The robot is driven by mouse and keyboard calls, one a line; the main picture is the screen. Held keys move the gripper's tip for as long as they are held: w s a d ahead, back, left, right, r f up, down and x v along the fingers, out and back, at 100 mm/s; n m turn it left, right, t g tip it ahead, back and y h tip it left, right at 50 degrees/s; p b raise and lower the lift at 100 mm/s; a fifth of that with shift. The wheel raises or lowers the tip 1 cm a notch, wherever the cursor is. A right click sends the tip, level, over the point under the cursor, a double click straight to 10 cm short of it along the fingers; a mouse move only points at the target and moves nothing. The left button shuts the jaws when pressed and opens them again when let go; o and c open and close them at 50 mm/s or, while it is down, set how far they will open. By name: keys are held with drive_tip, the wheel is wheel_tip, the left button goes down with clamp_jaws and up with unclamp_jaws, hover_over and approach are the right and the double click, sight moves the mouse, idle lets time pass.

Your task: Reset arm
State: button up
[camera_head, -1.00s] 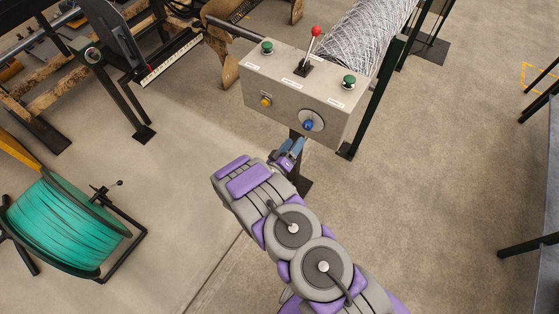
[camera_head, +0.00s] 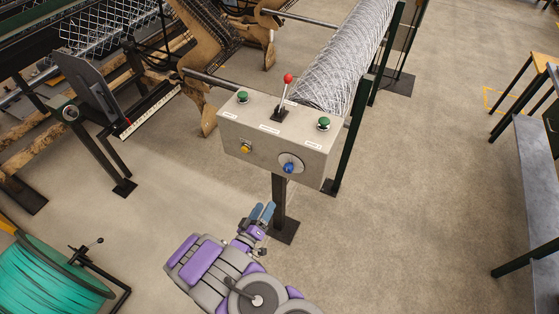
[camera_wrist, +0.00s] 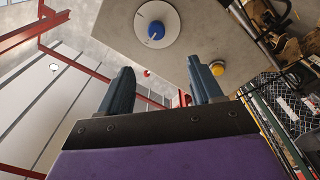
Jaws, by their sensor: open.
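My gripper (camera_head: 262,213) is open and empty, below and in front of the grey control box (camera_head: 262,157). In the wrist view its two blue-grey fingers (camera_wrist: 158,92) stand apart with nothing between them. The box carries a blue knob on a round plate (camera_head: 289,168), a yellow button (camera_head: 245,148), two green buttons (camera_head: 323,124) and a red-topped lever (camera_head: 286,88). The wrist view looks up at the box (camera_wrist: 200,35), with the blue knob (camera_wrist: 156,31) and yellow button (camera_wrist: 217,68) beyond the fingers. The fingers appear apart from the box.
A dark post (camera_head: 279,200) holds the box up. A roll of wire mesh (camera_head: 345,55) lies behind it. A green spool (camera_head: 48,280) stands at lower left, and a weaving machine (camera_head: 95,65) at upper left. A bench (camera_head: 530,170) is at right. Floor right of the box is clear.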

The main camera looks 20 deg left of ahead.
drive_tip(key=w+a+r+m+g+y, duration=0.2)
drive_tip(key=w+r+m+g, duration=0.35)
drive_tip(key=w, duration=0.55)
wheel_tip(320, 180, up, 8)
drive_tip(key=w+d+g+y+b, duration=0.1)
drive_tip(key=d+g+y, duration=0.1)
drive_tip(key=d+g, duration=0.15)
drive_tip(key=s+d+r+g, duration=0.5)
drive_tip(key=s+d+r, duration=0.1)
drive_tip(key=d+r, duration=0.5)
drive_tip(key=s+d+r+g, duration=0.2)
drive_tip(key=s+d+r, duration=0.1)
drive_tip(key=s+d, duration=0.6)
drive_tip(key=s+d+r+m+g+h+b, duration=0.1)
drive_tip(key=s+d+r+g, duration=0.1)
drive_tip(key=s+d, duration=0.8)
drive_tip(key=shift+s+r, duration=0.55)
drive_tip(key=shift+r, duration=0.1)
drive_tip(key=s+d, duration=0.2)
drive_tip(key=s, duration=0.1)
drive_tip(key=s+d+r+m+g+h, duration=0.1)
drive_tip(key=s+d, duration=0.1)
drive_tip(key=s, duration=0.2)
drive_tip(key=s+d+m+g, duration=0.1)
drive_tip(key=s+d, duration=0.1)
drive_tip(key=s, duration=0.2)
drive_tip(key=shift+d+r+h, duration=0.15)
drive_tip(key=shift+d+h, duration=0.2)
drive_tip(key=shift+h, duration=0.05)
drive_tip(key=shift+c, duration=0.3)
